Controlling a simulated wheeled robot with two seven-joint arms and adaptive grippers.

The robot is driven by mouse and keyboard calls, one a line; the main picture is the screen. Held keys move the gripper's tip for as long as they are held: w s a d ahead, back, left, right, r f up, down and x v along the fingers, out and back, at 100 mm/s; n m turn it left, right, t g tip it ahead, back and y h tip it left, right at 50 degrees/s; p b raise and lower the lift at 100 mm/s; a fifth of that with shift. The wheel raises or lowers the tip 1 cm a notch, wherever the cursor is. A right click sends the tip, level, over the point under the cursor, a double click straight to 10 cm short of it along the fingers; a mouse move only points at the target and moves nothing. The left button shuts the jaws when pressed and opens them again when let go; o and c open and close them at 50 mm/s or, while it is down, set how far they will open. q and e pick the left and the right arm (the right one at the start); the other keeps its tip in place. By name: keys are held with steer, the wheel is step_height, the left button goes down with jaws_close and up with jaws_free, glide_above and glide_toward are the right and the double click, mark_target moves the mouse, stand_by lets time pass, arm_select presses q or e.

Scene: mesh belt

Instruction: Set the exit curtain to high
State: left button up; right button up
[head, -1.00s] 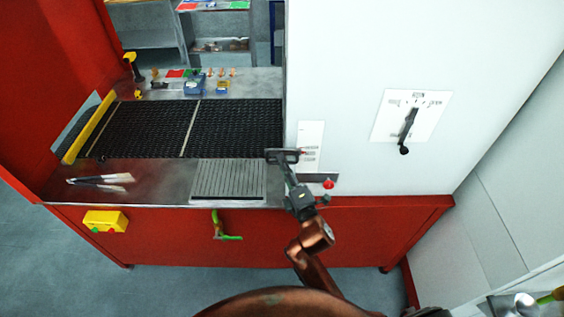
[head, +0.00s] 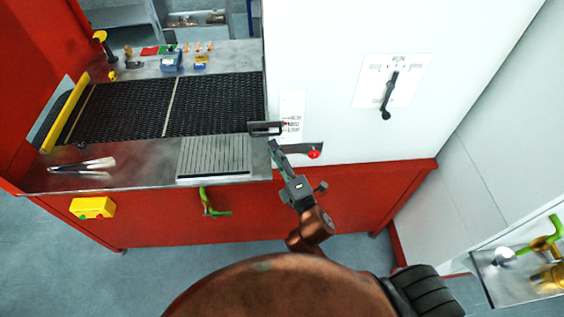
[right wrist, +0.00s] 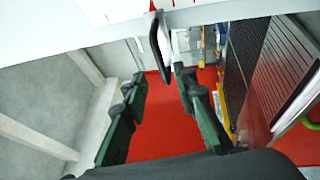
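A dark grey curtain handle (head: 266,128), shaped like a small frame, sits at the right end of the mesh belt (head: 215,104), at the white cabinet's edge. A white label plate (head: 292,112) beside it carries a short column of words, seemingly with high at the top. The handle is level with the plate's lower part. My right gripper (head: 277,148) is just below and in front of the handle. In the right wrist view its two green-grey fingers (right wrist: 160,78) stand apart with nothing between them; a dark bar, likely the handle (right wrist: 160,38), lies just beyond the tips. My left gripper is out of view.
A lever on a dial plate (head: 390,92) is on the white cabinet. A ribbed plate (head: 214,158) and brushes (head: 82,166) lie left on the metal ledge.

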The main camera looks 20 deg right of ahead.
steer(key=v, duration=0.5)
steer(key=shift+s, duration=0.15)
steer(key=shift+f, duration=0.1)
